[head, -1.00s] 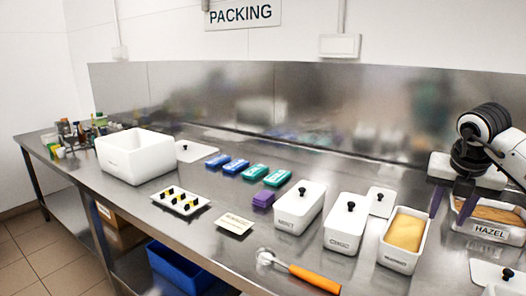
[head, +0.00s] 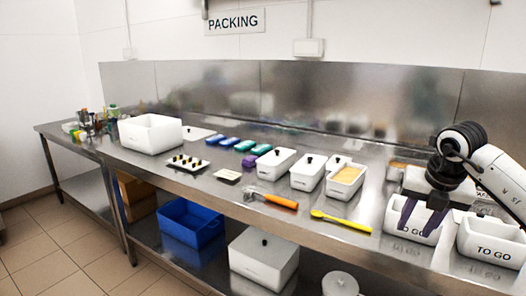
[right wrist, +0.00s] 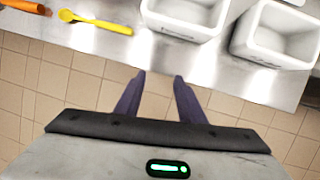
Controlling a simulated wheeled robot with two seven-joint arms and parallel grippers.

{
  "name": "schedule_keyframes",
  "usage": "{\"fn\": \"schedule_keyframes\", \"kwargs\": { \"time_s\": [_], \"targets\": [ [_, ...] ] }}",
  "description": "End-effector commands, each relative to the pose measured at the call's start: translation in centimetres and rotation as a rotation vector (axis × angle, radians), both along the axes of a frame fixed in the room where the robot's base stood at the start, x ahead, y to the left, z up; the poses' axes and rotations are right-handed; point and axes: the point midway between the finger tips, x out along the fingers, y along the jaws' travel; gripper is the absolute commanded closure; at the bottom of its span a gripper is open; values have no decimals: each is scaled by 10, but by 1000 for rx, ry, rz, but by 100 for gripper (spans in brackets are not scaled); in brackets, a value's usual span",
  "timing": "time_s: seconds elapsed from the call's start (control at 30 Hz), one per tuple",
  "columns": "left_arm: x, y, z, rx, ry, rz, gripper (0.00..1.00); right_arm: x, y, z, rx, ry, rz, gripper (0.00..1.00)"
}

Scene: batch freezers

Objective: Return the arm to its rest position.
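My right arm comes in from the right in the head view. Its gripper (head: 420,219) has two purple fingers and shows in front of a white TO GO tub (head: 398,229). In the right wrist view the gripper (right wrist: 158,78) has its fingers apart with nothing between them. There the fingertips are over the floor, just off the counter's front edge. The two white tubs also show there, one above the fingers (right wrist: 186,29) and one to the right (right wrist: 245,42). My left gripper is not in view.
The steel counter (head: 330,240) holds a second TO GO tub (head: 490,252), an orange-handled tool (head: 281,202), a yellow spoon (head: 342,221), lidded white tubs (head: 307,172) and a large white bin (head: 150,146). A blue crate (head: 190,238) sits on the lower shelf. Floor (head: 60,260) is clear at left.

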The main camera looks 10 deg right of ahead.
Motion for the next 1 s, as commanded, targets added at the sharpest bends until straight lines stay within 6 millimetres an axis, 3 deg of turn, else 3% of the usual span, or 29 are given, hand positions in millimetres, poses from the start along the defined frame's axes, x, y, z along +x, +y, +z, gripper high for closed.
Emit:
{"fn": "schedule_keyframes", "kwargs": {
  "time_s": [0.27,0.37,0.53,0.6,0.7,0.8,0.87,0.97,1.0],
  "targets": [
    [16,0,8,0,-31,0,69,5,89,-52,212,-8,211,64],
    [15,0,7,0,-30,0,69,0,139,-73,346,-18,302,64],
    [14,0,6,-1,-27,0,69,-29,258,-103,736,-68,446,64],
    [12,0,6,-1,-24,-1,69,-48,309,-103,961,-106,455,64],
    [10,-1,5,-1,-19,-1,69,-67,359,-89,1294,-186,365,64],
    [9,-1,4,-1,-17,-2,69,-74,375,-77,1577,-270,152,64],
    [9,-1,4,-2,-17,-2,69,-72,370,-79,1712,-317,-31,64],
    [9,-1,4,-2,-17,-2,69,-71,345,-104,1856,-371,-409,64],
    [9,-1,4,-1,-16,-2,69,-73,331,-123,1882,-384,-578,64]
  ]
}}
